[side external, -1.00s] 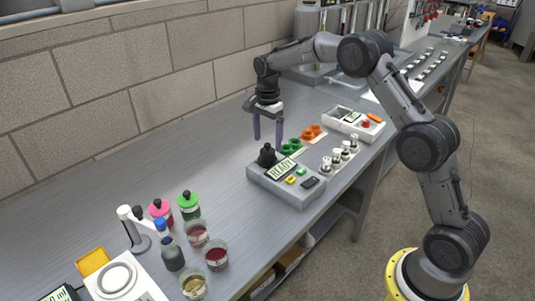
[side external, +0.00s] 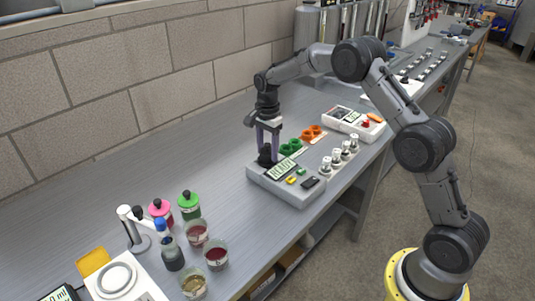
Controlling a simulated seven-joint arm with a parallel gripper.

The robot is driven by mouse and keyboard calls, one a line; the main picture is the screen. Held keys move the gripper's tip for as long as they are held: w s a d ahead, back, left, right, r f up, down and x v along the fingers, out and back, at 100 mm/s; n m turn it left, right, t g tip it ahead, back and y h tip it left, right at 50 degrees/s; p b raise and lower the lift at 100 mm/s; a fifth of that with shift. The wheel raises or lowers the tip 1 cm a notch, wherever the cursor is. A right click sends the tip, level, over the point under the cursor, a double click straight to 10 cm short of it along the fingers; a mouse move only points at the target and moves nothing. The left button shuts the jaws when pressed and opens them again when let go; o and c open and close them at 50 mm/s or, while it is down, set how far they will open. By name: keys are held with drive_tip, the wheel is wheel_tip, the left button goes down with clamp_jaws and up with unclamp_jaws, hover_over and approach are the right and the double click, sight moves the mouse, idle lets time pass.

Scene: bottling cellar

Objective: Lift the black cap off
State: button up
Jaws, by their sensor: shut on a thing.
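The black cap (side external: 265,154) sits on the left end of a grey instrument (side external: 288,199) with a lit display reading READY. My gripper (side external: 268,155) points straight down over that end, its purple-grey fingers on either side of the cap. The fingers are shut on the cap, which still rests at the instrument's top. The fingers hide part of the cap, and what lies under it is hidden.
A white box (side external: 352,122) stands farther back. Bottles and glass beakers (side external: 217,256) stand at the front left. The bench between is clear.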

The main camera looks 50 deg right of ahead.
drive_tip(key=shift+c, duration=0.8)
drive_tip(key=shift+r, duration=0.1)
